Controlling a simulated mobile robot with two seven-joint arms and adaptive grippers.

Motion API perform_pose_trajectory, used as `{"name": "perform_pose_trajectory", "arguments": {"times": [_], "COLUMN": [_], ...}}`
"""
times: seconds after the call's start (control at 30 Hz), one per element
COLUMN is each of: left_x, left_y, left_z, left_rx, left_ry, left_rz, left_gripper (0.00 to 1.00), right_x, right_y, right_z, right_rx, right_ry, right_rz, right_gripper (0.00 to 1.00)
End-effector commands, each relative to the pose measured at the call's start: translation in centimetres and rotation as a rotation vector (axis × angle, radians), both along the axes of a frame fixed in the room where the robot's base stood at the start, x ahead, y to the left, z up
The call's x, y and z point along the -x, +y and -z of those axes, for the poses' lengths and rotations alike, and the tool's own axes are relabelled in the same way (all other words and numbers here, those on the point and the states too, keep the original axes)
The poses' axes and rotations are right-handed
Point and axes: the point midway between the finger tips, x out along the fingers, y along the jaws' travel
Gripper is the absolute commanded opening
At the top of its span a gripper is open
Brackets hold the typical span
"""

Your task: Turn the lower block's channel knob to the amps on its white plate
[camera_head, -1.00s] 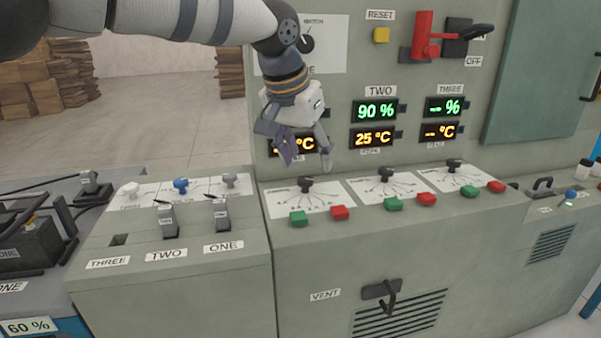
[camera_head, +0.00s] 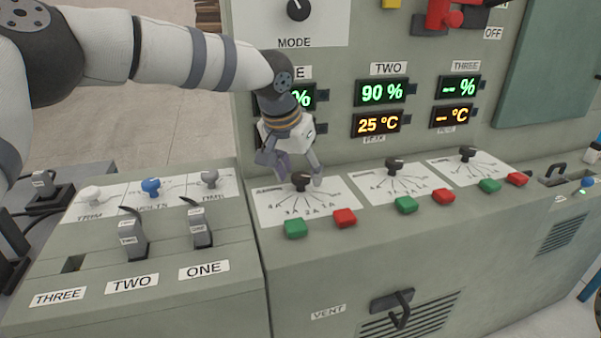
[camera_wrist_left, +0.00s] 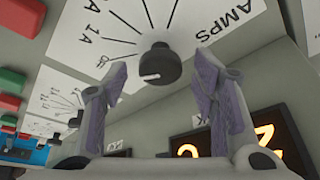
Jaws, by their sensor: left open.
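The nearest black channel knob (camera_head: 301,181) stands on a white plate (camera_head: 275,208) with fanned lines marked 4A, 3A, 2A and 1A. My left gripper (camera_head: 294,176) is open, pointing down over this knob with its fingers around it. In the left wrist view, the knob (camera_wrist_left: 158,65) sits between and just beyond the parted fingertips (camera_wrist_left: 164,62), with no clear contact. Its white mark is on the lower left side of its face. AMPS, 1A and 2A show on the plate (camera_wrist_left: 215,20). My right gripper is out of view.
A green button (camera_head: 295,228) and a red button (camera_head: 344,218) sit in front of the plate. Two similar knobs with plates lie to the right. Displays (camera_head: 381,93) are on the panel behind. Switch levers (camera_head: 133,238) stand to the left.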

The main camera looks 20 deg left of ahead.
Motion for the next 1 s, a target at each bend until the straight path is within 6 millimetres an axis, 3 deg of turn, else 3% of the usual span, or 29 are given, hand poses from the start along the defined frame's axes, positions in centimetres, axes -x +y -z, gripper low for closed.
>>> {"name": "perform_pose_trajectory", "arguments": {"times": [0.3, 0.5, 1.0], "left_x": [-0.23, -0.21, -0.21], "left_y": [-0.04, -0.04, 0.07], "left_z": [0.27, 0.28, 0.16], "left_rx": [-0.001, -0.001, -0.003], "left_ry": [-0.004, -0.003, -0.004], "left_rz": [0.001, 0.001, 0.110], "left_gripper": [0.53, 0.08, 0.07], "right_x": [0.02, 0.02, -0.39], "right_y": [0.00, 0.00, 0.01], "right_z": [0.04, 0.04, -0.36], "right_rx": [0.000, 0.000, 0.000], "right_ry": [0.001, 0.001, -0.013], "right_rz": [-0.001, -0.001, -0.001], "right_gripper": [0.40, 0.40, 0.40]}}
